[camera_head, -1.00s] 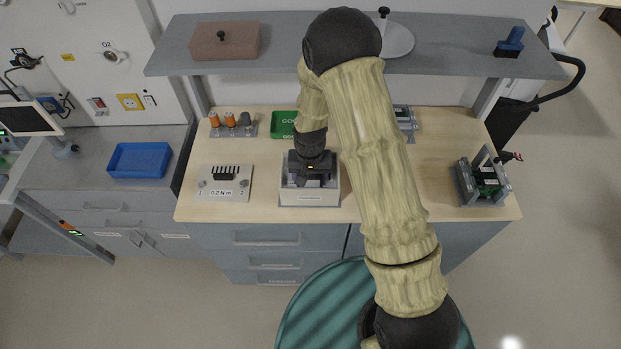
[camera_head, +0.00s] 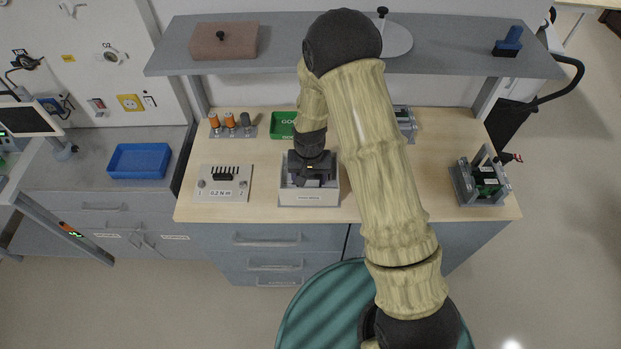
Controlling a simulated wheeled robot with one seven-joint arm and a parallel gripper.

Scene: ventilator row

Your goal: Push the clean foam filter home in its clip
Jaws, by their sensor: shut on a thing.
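My gripper (camera_head: 313,180) points down into a white open-topped box (camera_head: 310,198) at the front middle of the bench. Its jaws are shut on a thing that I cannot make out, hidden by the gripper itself. The label on the box front is too small to read. I cannot pick out the clean foam filter. A grey fixture (camera_head: 465,186) with upright plates and a dark and green insert (camera_head: 487,181) stands at the bench's right end, well away from my gripper. I cannot tell whether the filter's clip is on it.
A torque plate (camera_head: 224,194) lies left of the box. Orange-topped parts (camera_head: 230,121) and a green tray (camera_head: 283,125) stand behind. The shelf (camera_head: 284,56) hangs over the bench's back. My arm hides the bench right of the box.

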